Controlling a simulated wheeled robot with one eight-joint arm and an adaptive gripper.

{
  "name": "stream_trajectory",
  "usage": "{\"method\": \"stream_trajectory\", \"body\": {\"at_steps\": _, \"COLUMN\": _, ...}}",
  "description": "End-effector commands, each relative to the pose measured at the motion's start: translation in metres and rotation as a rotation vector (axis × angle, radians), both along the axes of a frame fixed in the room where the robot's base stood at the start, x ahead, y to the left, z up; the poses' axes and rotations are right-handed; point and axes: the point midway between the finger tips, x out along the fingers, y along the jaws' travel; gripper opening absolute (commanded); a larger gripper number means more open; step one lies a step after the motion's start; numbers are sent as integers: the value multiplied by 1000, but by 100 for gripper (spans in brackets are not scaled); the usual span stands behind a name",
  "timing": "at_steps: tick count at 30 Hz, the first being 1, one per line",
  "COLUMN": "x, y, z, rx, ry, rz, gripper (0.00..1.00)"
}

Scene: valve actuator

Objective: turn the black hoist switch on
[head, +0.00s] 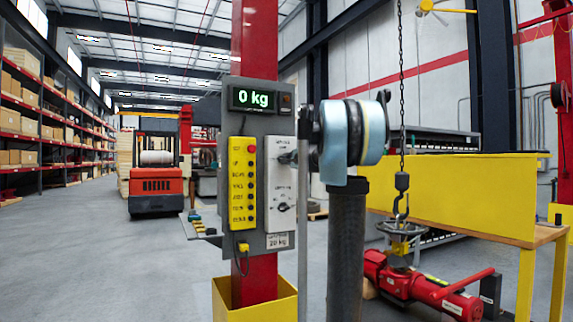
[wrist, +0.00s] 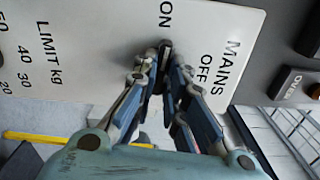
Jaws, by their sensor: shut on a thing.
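The black hoist switch (wrist: 165,47) sits on a white plate (wrist: 85,50) marked MAINS, ON and OFF in the wrist view. My gripper (wrist: 162,60) is shut on this switch, its fingertips close to the plate. The fingers hide most of the switch, so I cannot tell which mark it points to. In the head view my gripper (head: 292,158) reaches the upper part of the white plate (head: 279,183) from the right.
Below the switch is a limit dial (head: 283,207). A yellow button box (head: 242,184) hangs left of the plate. The display (head: 253,99) above reads 0 kg. A hook (head: 401,182) on a chain hangs over a red valve actuator (head: 430,287) at right.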

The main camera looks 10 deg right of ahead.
Motion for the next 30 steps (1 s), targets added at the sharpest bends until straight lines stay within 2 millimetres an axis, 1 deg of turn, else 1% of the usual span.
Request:
{"method": "stream_trajectory", "body": {"at_steps": 1, "x": -2, "y": 2, "z": -2, "rx": -16, "ry": -4, "rz": 5, "gripper": 0}}
{"method": "stream_trajectory", "body": {"at_steps": 8, "x": -2, "y": 3, "z": -3, "rx": -50, "ry": -15, "rz": 6, "gripper": 0}}
{"method": "stream_trajectory", "body": {"at_steps": 19, "x": -2, "y": 3, "z": -3, "rx": -53, "ry": -15, "rz": 6, "gripper": 0}}
{"method": "stream_trajectory", "body": {"at_steps": 20, "x": -2, "y": 3, "z": -3, "rx": -53, "ry": -15, "rz": 6, "gripper": 17}}
{"method": "stream_trajectory", "body": {"at_steps": 21, "x": -2, "y": 3, "z": -3, "rx": -52, "ry": -15, "rz": 6, "gripper": 26}}
{"method": "stream_trajectory", "body": {"at_steps": 22, "x": -2, "y": 3, "z": -3, "rx": -52, "ry": -15, "rz": 6, "gripper": 32}}
{"method": "stream_trajectory", "body": {"at_steps": 30, "x": -1, "y": 2, "z": -2, "rx": -50, "ry": -15, "rz": 3, "gripper": 32}}
